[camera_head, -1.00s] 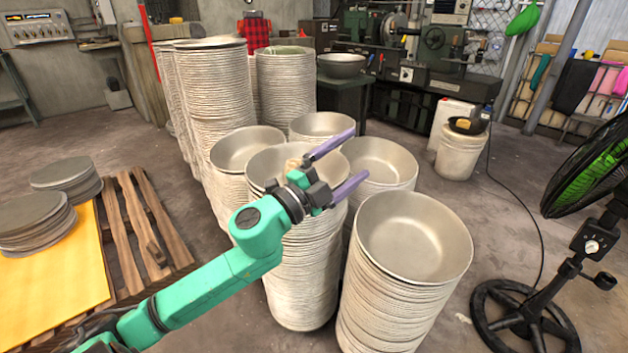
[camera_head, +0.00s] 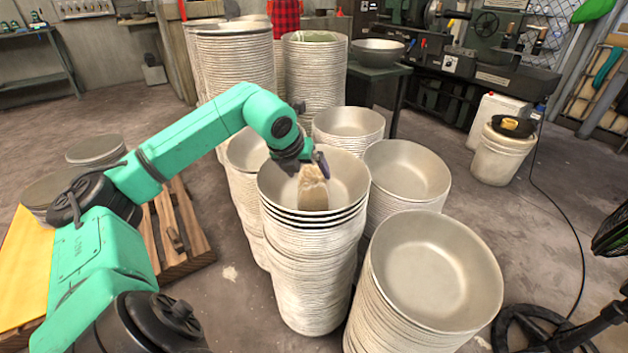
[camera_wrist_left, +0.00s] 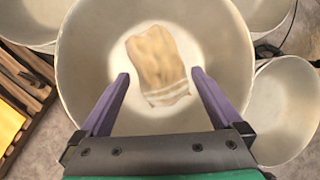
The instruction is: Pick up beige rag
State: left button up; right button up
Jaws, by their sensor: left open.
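The beige rag (camera_head: 313,190) lies in the top bowl (camera_head: 345,172) of the middle stack. In the left wrist view the rag (camera_wrist_left: 157,65) rests inside the bowl (camera_wrist_left: 90,50), with pale stripes at its lower end. My left gripper (camera_head: 312,168) is over this bowl, close to the rag in the head view. In the left wrist view the open left gripper (camera_wrist_left: 160,77) has one purple finger on each side of the rag's lower end, apart from it. My right gripper is not in view.
More stacks of metal bowls crowd around, with one stack (camera_head: 437,268) at front right and another (camera_head: 407,172) behind it. A wooden pallet (camera_head: 185,225) stands at left. A white bucket (camera_head: 500,155) and a black fan stand (camera_head: 560,330) are at right.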

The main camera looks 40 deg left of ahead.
aim_at(311, 177)
pick_arm(q)
jog(key=x, duration=0.7)
jog(key=shift+a, duration=0.1)
jog(key=shift+s+r, duration=0.1)
jog(key=c, duration=1.3)
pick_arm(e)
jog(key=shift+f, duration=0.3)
pick_arm(q)
jog(key=shift+c, duration=0.2)
jog(key=shift+r, duration=0.25)
notch_tip(311, 177, up, 10)
jog(key=p, duration=0.3)
notch_tip(311, 177, up, 9)
jog(key=p, duration=0.3)
jog(key=shift+r, duration=0.25)
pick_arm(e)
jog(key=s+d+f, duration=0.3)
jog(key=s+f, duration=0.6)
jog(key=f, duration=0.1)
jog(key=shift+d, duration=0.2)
